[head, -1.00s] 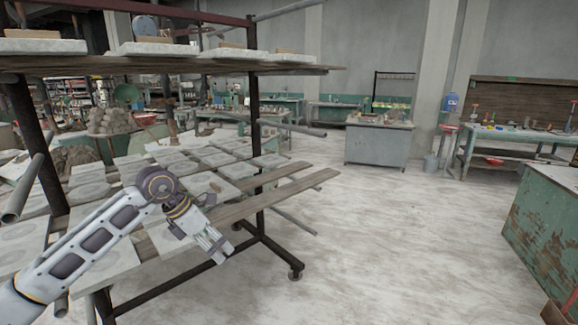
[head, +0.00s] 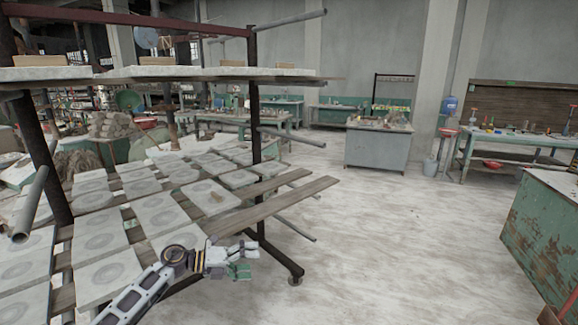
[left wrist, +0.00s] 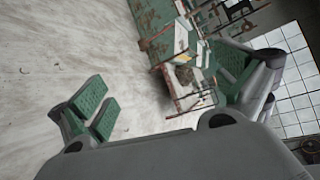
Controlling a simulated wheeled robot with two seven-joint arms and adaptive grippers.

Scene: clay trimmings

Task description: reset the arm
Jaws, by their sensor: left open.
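My left gripper (head: 247,260) is low in the head view, in front of the rack's lower shelf, with its fingers pointing right. It is open and empty. In the left wrist view its green-padded fingers stand wide apart (left wrist: 165,88), with only floor and distant furniture showing between and beyond them. My left arm (head: 135,298) comes in from the bottom left and covers part of the lower shelf's front. My right gripper is not in view.
Bare planks (head: 270,208) and metal tubes (head: 296,228) jut out to the right. A green cabinet (head: 540,232) stands far right. The floor (head: 400,245) between is clear.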

